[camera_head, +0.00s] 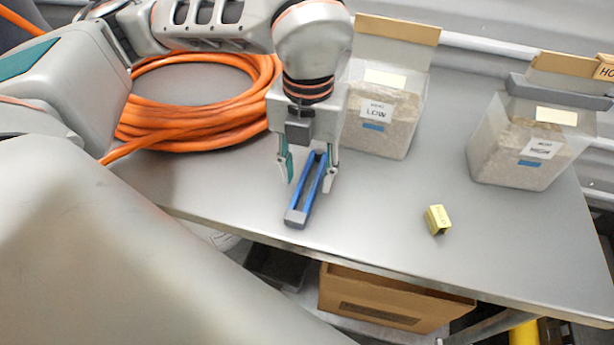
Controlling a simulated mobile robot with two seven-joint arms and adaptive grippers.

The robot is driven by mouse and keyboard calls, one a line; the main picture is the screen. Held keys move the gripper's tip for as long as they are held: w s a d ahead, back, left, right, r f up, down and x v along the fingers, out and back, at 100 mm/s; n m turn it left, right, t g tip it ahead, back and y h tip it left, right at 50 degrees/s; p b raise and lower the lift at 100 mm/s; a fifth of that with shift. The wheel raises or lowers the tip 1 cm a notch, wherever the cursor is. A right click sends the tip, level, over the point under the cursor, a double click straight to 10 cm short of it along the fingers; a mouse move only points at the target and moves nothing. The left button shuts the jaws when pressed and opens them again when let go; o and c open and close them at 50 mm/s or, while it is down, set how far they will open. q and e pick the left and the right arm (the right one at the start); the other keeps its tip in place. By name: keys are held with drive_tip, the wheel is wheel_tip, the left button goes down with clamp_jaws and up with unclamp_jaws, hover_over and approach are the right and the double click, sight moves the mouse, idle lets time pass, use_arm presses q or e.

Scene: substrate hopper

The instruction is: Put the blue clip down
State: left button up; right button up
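The blue clip (303,194) is a long, narrow, two-armed piece with a grey end that points toward the table's front edge. It appears to lie on the grey metal table (390,210). My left gripper (308,183) reaches down over it, with one finger on each side of the clip. The fingers are spread wider than the clip, and a gap shows at the left finger. Whether the right finger touches the clip I cannot tell. My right gripper is not in view.
A coiled orange cable (190,130) lies left of the gripper. A clear bag labelled LOW (385,125) stands close behind right, another bag (520,155) farther right. A small yellow block (438,220) lies front right. A cardboard box (380,298) is below the table.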

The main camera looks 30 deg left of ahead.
use_arm(q)
wheel_tip(320, 180, up, 10)
drive_tip(key=shift+p, duration=0.35)
idle(0.4)
